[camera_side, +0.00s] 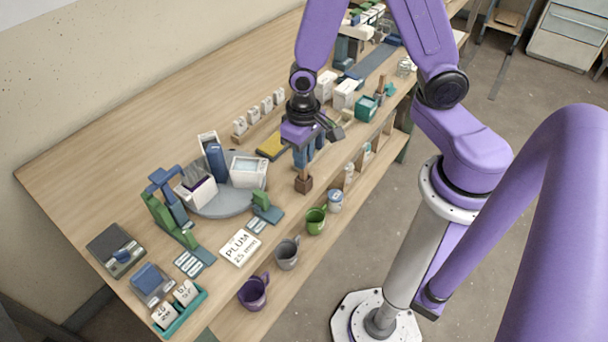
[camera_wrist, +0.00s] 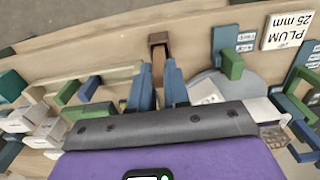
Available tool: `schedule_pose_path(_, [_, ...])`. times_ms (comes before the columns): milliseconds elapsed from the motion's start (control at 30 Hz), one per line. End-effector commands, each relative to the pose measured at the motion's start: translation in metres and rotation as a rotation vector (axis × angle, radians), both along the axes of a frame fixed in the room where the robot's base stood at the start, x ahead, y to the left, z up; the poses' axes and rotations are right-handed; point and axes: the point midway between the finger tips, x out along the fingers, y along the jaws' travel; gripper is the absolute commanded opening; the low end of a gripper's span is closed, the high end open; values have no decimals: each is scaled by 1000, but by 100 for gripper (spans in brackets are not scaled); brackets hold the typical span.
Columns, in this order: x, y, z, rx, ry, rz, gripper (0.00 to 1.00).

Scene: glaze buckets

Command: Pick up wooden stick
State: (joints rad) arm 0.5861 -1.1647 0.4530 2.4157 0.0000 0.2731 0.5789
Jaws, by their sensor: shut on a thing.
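The wooden stick (camera_wrist: 158,62) is a light brown, upright piece between the two blue fingers of my gripper (camera_wrist: 159,72) in the wrist view. In the side view the gripper (camera_side: 306,160) points down near the table's front edge, shut on the stick. The lower part of the stick (camera_side: 303,173) shows below the fingers; its upper part is hidden. A dark brown block (camera_side: 304,184) is at the stick's lower end; it also shows in the wrist view (camera_wrist: 158,40). I cannot tell whether the block touches the table.
Green (camera_side: 316,220), grey (camera_side: 287,253) and purple (camera_side: 253,291) buckets line the front edge. A "PLUM 25 mm" card (camera_side: 240,248) lies behind them. A grey round turntable (camera_side: 225,209) with boxes stands left of my gripper. The table's back left is clear.

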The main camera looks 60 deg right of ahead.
Motion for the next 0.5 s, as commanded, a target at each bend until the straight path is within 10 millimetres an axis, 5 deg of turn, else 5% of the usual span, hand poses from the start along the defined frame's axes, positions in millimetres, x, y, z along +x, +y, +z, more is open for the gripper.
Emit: schedule_pose_path(500, [0, 0, 41, 2, -3, 0, 0])
